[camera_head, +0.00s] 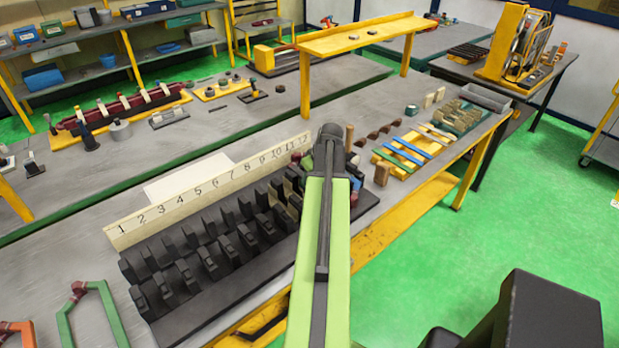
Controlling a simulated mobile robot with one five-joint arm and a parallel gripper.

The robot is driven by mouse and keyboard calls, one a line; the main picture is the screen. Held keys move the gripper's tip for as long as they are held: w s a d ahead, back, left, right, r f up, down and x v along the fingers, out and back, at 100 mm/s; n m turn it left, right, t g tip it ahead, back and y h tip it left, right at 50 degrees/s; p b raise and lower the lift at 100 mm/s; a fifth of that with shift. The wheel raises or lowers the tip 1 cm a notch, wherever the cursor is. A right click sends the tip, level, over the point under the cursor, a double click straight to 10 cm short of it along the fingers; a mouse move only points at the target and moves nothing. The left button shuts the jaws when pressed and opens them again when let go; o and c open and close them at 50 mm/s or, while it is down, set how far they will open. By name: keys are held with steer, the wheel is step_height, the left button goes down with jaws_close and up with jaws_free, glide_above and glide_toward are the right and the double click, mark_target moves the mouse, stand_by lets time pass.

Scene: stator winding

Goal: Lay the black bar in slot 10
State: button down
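The black slotted stator block (215,250) lies on the near workbench, with a row of black teeth and gaps along it. Behind it stands a cream board (200,195) with numbers rising from 1 at the left. The number 10 is near the right part of the board, left of my arm. The slots near there are partly dark, and I cannot tell whether anything lies in slot 10. My green arm (335,265) crosses in front of the block's right end. My gripper is hidden behind it. I cannot make out a separate black bar.
A yellow rack with blue bars (403,150) and a wooden block (382,174) stand right of my arm. A green frame (88,312) lies at the front left. A yellow raised shelf (365,35) crosses the bench behind. A white sheet (188,178) lies behind the board.

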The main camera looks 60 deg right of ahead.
steer(key=shift+f+b, duration=0.7)
steer(key=shift+f, duration=0.1)
stand_by(0.7)
steer(key=c, duration=1.1)
jaws_free()
steer(key=shift+c, duration=0.2)
steer(key=shift+r, duration=0.1)
steer(key=shift+r+p, duration=0.7)
steer(key=shift+p, duration=0.1)
step_height(320, 180, up, 8)
steer(key=p, duration=0.7)
steer(key=shift+f+p, duration=0.1)
steer(key=shift+p, duration=0.3)
steer(key=shift+f, duration=0.15)
